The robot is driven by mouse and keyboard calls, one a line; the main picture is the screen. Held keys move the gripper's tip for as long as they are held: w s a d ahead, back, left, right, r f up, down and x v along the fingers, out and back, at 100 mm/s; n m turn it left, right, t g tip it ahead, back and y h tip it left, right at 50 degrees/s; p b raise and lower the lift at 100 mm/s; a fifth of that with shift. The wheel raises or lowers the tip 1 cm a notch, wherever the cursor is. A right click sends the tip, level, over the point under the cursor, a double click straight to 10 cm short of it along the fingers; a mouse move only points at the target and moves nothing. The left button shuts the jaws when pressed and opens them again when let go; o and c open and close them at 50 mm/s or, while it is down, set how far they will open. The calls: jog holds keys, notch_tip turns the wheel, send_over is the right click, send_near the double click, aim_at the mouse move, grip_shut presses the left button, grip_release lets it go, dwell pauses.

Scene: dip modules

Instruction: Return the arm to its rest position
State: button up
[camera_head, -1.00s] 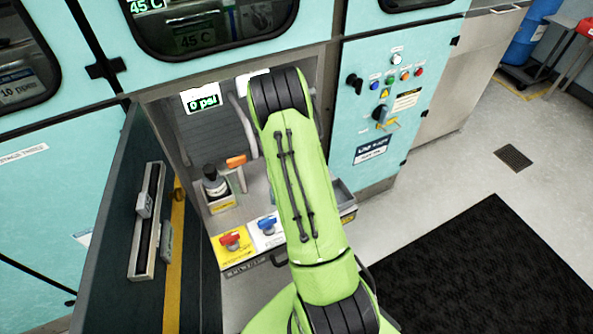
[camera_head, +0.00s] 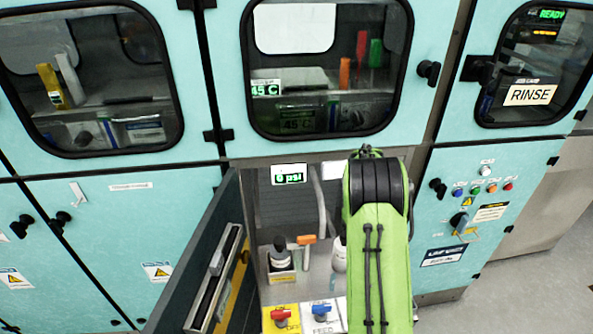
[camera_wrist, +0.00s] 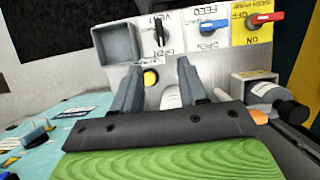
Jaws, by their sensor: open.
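My gripper (camera_wrist: 162,88) shows in the wrist view with its two grey fingers apart and nothing between them. Beyond the fingers is a white valve panel (camera_wrist: 182,38) with a red handle, a blue handle and a black knob. In the head view my green arm covers the right part of the open cabinet bay, and my gripper is hidden there. The red-handled valve (camera_head: 281,316) and the blue-handled valve (camera_head: 321,311) show at the bay's front, left of my arm.
The open dark door (camera_head: 213,275) stands at the bay's left. Inside are a black-capped bottle (camera_head: 281,252), an orange-handled part (camera_head: 306,240) and a "0 psi" display (camera_head: 289,174). A control panel (camera_head: 480,215) is on the right. Clear grey floor (camera_head: 530,275) lies at lower right.

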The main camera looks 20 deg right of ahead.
jog(key=s+a+r+n+t+h+p, duration=0.1)
jog(key=s+a+r+t, duration=0.1)
jog(key=a+r, duration=0.5)
jog(key=s+a+r+t, duration=0.25)
jog(key=a+r, duration=0.35)
jog(key=r, duration=0.4)
jog(key=s+a+r+n+t, duration=0.1)
jog(key=s+a+r+t, duration=0.1)
jog(key=s+a, duration=0.2)
jog(key=s+a+r+n+t+p, duration=0.1)
jog(key=s+a+t, duration=0.2)
jog(key=s, duration=0.6)
jog(key=shift+a+r, duration=0.4)
jog(key=shift+a, duration=0.5)
jog(key=shift+t, duration=0.25)
